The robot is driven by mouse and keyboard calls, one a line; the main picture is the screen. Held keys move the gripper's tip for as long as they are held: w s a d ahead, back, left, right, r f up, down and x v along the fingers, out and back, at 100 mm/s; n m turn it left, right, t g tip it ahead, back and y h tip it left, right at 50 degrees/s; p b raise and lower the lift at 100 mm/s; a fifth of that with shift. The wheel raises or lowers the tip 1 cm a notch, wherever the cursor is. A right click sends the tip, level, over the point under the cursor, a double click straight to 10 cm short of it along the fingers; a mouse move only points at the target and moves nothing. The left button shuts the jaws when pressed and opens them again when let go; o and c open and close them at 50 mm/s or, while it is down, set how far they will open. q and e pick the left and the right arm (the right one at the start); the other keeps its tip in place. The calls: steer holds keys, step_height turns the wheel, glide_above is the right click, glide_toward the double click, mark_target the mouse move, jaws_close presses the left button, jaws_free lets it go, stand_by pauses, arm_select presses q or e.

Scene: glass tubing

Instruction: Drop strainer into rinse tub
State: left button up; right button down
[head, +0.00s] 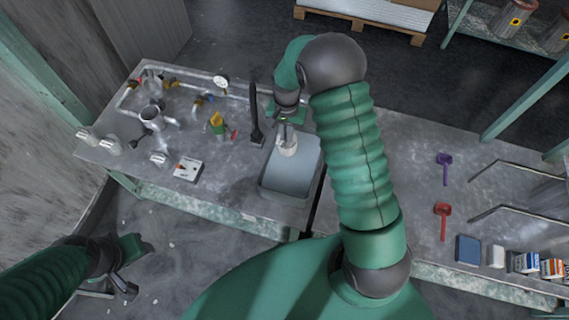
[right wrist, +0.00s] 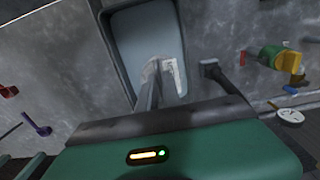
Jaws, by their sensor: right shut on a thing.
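A small pale strainer (head: 288,147) is in the fingers of my right gripper (head: 286,130), which is shut on it. It hangs over the far end of the blue-grey rinse tub (head: 268,187) on the bench. In the right wrist view, the right gripper's fingers (right wrist: 158,88) reach over the tub (right wrist: 113,35), and part of the pale strainer (right wrist: 170,68) shows at their tips. The strainer's height above the tub floor is hard to judge. My left gripper (head: 122,284) is low at the left, away from the bench; its finger opening is unclear.
A black upright tool (head: 256,115) stands just left of the tub. Pipework with a gauge (head: 221,82), a yellow-green part (head: 217,122) and a white switch box (head: 187,170) lie farther left. Purple (head: 444,166) and red (head: 442,212) scoops lie on the right bench.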

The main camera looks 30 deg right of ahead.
steer(key=shift+s+d+f+b, duration=0.25)
steer(key=shift+f+b, duration=0.15)
steer(key=shift+f, duration=0.1)
steer(key=shift+s+d+f+b, duration=0.1)
steer(key=shift+s+f+b, duration=0.1)
steer(key=shift+f+b, duration=0.2)
steer(key=shift+d+f, duration=0.15)
steer(key=shift+f, duration=0.1)
steer(key=f+b, duration=0.5)
steer(key=shift+w+a+f, duration=0.2)
steer(key=shift+w+a, duration=0.05)
steer(key=shift+a, duration=0.05)
steer(key=shift+f, duration=0.15)
arm_select(q)
steer(key=s+x, duration=0.1)
steer(key=x, duration=0.6)
steer(key=shift+s+d, duration=0.3)
steer(key=shift+s, duration=0.4)
arm_select(e)
steer(key=shift+d, duration=0.1)
arm_select(q)
steer(key=shift+d+f, duration=0.1)
steer(key=shift+f, duration=0.05)
arm_select(e)
steer(key=c, duration=1.5)
jaws_free()
steer(key=shift+d, duration=0.1)
steer(key=shift+o, duration=0.2)
